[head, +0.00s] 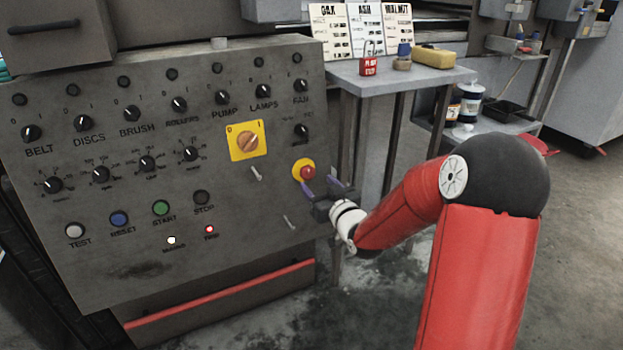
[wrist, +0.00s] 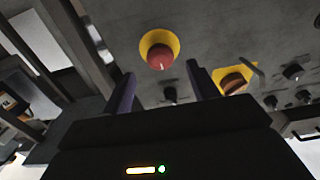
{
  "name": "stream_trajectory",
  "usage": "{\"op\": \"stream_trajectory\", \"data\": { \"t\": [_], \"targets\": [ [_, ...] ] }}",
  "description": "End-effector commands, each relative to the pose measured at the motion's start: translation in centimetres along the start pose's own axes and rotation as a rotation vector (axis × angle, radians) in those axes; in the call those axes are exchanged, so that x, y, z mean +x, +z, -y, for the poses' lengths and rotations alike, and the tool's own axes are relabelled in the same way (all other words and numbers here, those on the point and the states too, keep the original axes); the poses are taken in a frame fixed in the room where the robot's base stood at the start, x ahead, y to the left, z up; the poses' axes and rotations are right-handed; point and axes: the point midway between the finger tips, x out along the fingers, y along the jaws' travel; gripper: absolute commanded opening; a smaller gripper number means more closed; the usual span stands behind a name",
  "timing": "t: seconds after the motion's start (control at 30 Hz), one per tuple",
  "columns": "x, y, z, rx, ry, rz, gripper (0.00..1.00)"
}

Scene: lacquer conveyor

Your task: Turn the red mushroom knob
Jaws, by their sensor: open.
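The red mushroom knob (head: 308,172) sits on a yellow round plate at the right side of the grey control panel (head: 110,205). In the wrist view the red knob (wrist: 161,57) shows a small white mark on its lower edge. My gripper (head: 322,188) is just below and right of the knob in the head view, close to the panel. In the wrist view its two purple fingers (wrist: 160,90) are spread apart, and the knob appears beyond their tips, between them. Nothing is between the fingers. I see no contact with the knob.
An orange rotary switch (head: 248,141) on a yellow square is up and left of the knob. Small levers (head: 256,174) stick out nearby. Several black dials and coloured buttons fill the panel. A grey table (head: 400,78) with a red padlock (head: 368,66) stands behind.

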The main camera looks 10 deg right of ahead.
Motion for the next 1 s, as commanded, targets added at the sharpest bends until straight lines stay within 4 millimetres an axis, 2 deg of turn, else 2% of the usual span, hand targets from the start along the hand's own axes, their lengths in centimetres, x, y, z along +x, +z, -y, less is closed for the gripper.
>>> {"op": "stream_trajectory", "data": {
  "t": [0.1, 0.3, 0.63, 0.9, 1.0],
  "targets": [
    [2.1, 0.0, 0.1, 0.000, -0.002, 0.000, 0.59],
    [4.1, 0.1, 0.0, 0.000, 0.000, 0.002, 0.59],
    [4.5, 0.0, 0.0, -0.001, 0.000, 0.002, 0.59],
    [4.5, 0.0, 0.0, -0.001, 0.000, 0.002, 0.24],
    [4.5, 0.0, 0.0, -0.001, 0.000, 0.002, 0.15]
  ]
}}
